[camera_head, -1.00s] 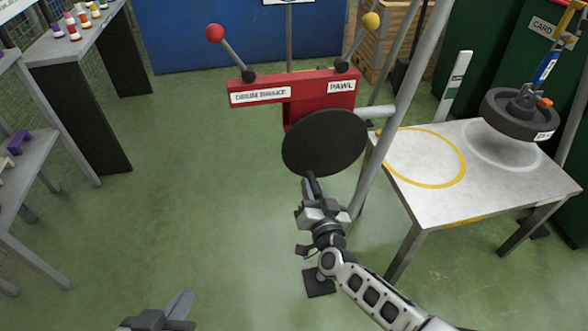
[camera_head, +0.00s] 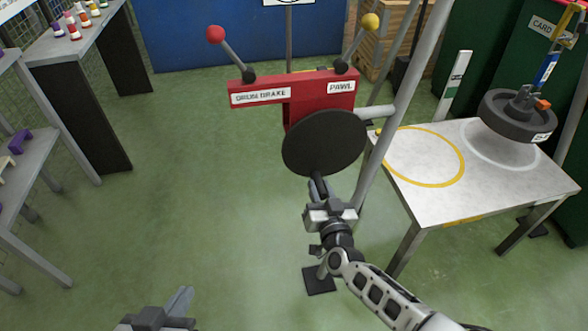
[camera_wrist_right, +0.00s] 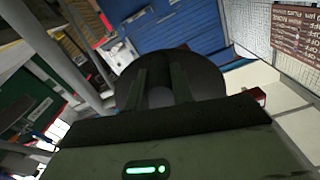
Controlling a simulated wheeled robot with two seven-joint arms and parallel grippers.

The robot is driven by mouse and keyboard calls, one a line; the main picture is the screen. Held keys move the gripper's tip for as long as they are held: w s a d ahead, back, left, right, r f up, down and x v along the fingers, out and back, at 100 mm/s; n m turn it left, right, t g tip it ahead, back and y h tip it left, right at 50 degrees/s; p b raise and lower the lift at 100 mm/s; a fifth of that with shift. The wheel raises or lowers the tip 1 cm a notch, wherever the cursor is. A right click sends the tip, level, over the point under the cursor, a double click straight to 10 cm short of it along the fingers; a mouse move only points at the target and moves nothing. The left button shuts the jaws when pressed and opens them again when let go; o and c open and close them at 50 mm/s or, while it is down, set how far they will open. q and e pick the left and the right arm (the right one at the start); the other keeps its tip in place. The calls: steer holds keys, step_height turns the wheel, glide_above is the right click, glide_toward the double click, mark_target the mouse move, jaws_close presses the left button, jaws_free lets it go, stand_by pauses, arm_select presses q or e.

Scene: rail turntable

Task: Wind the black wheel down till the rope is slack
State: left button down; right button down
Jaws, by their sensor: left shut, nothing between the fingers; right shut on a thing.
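The black wheel (camera_head: 324,142) is a flat round disc below the red panel of the winch stand. My right gripper (camera_head: 318,186) is at its lower edge, shut on what looks like the wheel's handle; the handle is mostly hidden. The wrist view shows the fingers (camera_wrist_right: 160,92) in front of the dark disc. A dark round weight (camera_head: 515,118) hangs at the right over the white table (camera_head: 425,203), under a hook block (camera_head: 546,68). My left gripper (camera_head: 181,301) is shut and empty at the bottom.
The panel (camera_head: 310,88) carries a red-knobbed drum brake lever (camera_head: 228,48) and a yellow-knobbed pawl lever (camera_head: 360,40). A grey post (camera_head: 385,125) rises right of the wheel. Benches with small coloured items (camera_head: 82,22) stand left. The green floor between is clear.

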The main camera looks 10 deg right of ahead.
steer(key=shift+s+d+f, duration=0.1)
steer(key=shift+d+f, duration=0.15)
steer(key=shift+d, duration=0.15)
steer(key=shift+d+n+p, duration=0.45)
steer(key=shift+d+n, duration=0.3)
steer(key=shift+n, duration=0.35)
steer(key=shift+d+f, duration=0.1)
steer(key=shift+d, duration=0.1)
steer(key=shift+d+n+p, duration=0.5)
steer(key=shift+d+n, duration=0.3)
steer(key=shift+n, duration=0.5)
steer(key=shift+d+r+n+p, duration=0.2)
steer(key=shift+d+n+p, duration=0.1)
steer(key=shift+d+n, duration=0.25)
steer(key=shift+d+r+n+p, duration=0.2)
steer(key=shift+d+n+p, duration=0.1)
steer(key=shift+n, duration=0.35)
